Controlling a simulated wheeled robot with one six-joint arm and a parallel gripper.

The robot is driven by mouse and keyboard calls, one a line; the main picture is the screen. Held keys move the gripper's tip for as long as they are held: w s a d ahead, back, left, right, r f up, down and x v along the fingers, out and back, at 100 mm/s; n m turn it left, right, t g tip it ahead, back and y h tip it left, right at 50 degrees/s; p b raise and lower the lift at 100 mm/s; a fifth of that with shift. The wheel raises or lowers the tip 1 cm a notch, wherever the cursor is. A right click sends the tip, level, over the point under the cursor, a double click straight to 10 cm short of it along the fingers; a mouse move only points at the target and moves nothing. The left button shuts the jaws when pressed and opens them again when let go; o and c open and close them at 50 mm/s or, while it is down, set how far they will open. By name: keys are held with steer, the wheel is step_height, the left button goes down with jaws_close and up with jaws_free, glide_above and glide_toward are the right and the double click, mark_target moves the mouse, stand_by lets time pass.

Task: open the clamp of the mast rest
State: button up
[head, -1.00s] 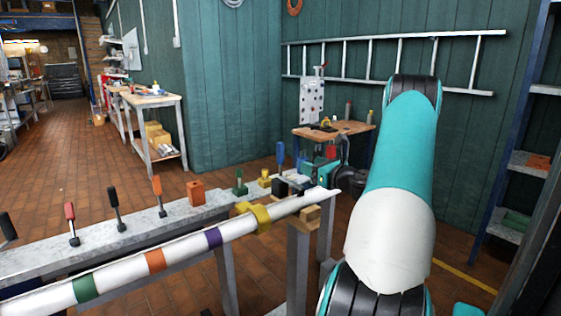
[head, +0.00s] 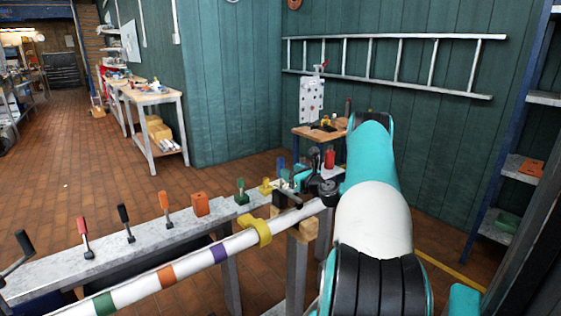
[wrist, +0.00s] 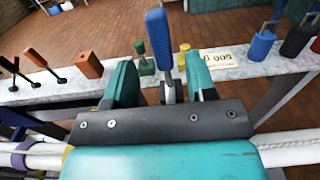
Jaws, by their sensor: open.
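The white mast (head: 195,261) with green, orange and purple bands lies along the bench's near side. A yellow collar (head: 258,231) sits around it, and wooden blocks (head: 303,229) show near its right end. A lever with a blue handle (wrist: 158,42) stands upright on the bench; its handle also shows in the head view (head: 281,163). My gripper (wrist: 160,82) is open, its teal fingers on either side of the lever in the picture. I see no contact with it. In the head view my wrist hides the mast's end. Which part is the rest's clamp is unclear.
The bench (head: 110,248) carries several levers with red, black and orange handles, an orange block (head: 200,204), a green one (head: 241,191) and a yellow one (head: 265,186). A white label (wrist: 228,60) lies right of the blue lever. Blue shelving (head: 515,165) stands at right.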

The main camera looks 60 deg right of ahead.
mark_target(280, 165)
steer(key=x, duration=0.6)
steer(key=shift+w+d, duration=0.1)
steer(key=shift+w, duration=0.2)
steer(key=shift+c, duration=0.2)
jaws_close()
